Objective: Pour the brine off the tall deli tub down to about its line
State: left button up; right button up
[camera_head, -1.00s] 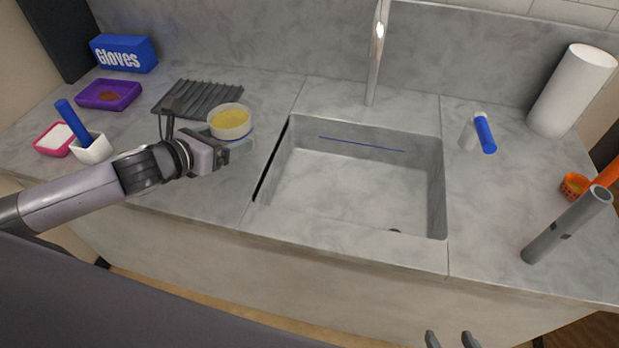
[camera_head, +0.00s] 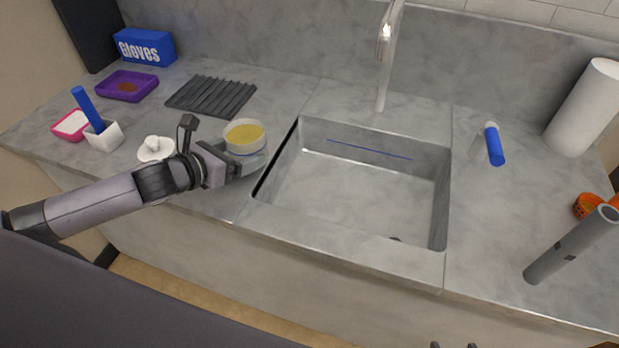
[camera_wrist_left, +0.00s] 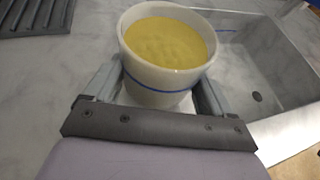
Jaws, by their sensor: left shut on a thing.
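The tall deli tub (camera_head: 246,150) is whitish and round, filled with yellow brine. My left gripper (camera_head: 238,168) is shut around its sides, just left of the sink (camera_head: 360,195). In the left wrist view the tub (camera_wrist_left: 160,77) looks about upright. The brine (camera_wrist_left: 166,42) stands near the rim, above the blue line (camera_wrist_left: 155,87). Whether the tub touches the counter is unclear. My right gripper (camera_head: 451,345) shows only as two separate fingertips at the bottom edge, open.
A ribbed dark mat (camera_head: 211,96) lies behind the tub. A white knobbed piece (camera_head: 156,149), a white pot (camera_head: 104,136) with a blue handle and a purple tray (camera_head: 127,86) are left. The faucet (camera_head: 385,65) rises behind the empty basin.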

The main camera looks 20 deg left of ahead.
pick_arm(q)
jog(key=shift+d, duration=0.15)
dwell(0.3)
jog(key=shift+d+f+m+y, duration=0.25)
jog(key=shift+d+m+y, duration=0.25)
jog(key=shift+m, duration=0.2)
jog(key=shift+d+r+m+g+y+p, duration=0.3)
jog(key=shift+d+r+m+y+p, duration=0.2)
jog(key=shift+d+r+m, duration=0.1)
dwell(1.8)
jog(key=shift+w+d+f+m+y+b, duration=0.1)
jog(key=shift+d+f+m+y+b, duration=0.3)
jog(key=shift+d+y+b, duration=0.2)
dwell(1.7)
jog(key=shift+d+r+p, duration=0.1)
jog(key=shift+r+p, duration=0.05)
jog(key=shift+p, duration=0.2)
